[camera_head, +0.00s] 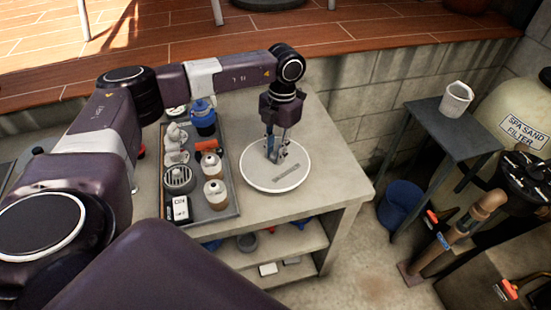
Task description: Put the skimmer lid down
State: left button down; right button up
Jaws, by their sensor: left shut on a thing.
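The skimmer lid (263,178) is a round, pale disc with a grey slot-like mark on its top. It appears at the right part of the bench top, near the front edge. My left gripper (273,155) points down over the lid's middle and is shut on it, seemingly at a small grip there. The fingers hide that part. I cannot tell whether the lid touches the bench or hangs just above it. My right gripper is not in view.
Bare bench top (325,150) lies right of the lid. A grey side table (450,135) bears a white jug (456,99); a blue bucket (399,203) stands below.

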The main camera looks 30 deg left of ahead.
aim_at(275, 162)
pick_arm(q)
jog(key=shift+s+f, duration=0.15)
jog(key=shift+f, duration=0.6)
notch_tip(275, 162, down, 3)
jog(key=shift+p, duration=0.6)
jog(key=shift+f, duration=0.2)
jog(key=c, duration=2)
grip_release()
jog(key=shift+c, duration=0.2)
jog(key=o, duration=0.3)
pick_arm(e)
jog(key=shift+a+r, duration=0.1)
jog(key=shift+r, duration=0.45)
pick_arm(q)
jog(key=shift+r, duration=0.15)
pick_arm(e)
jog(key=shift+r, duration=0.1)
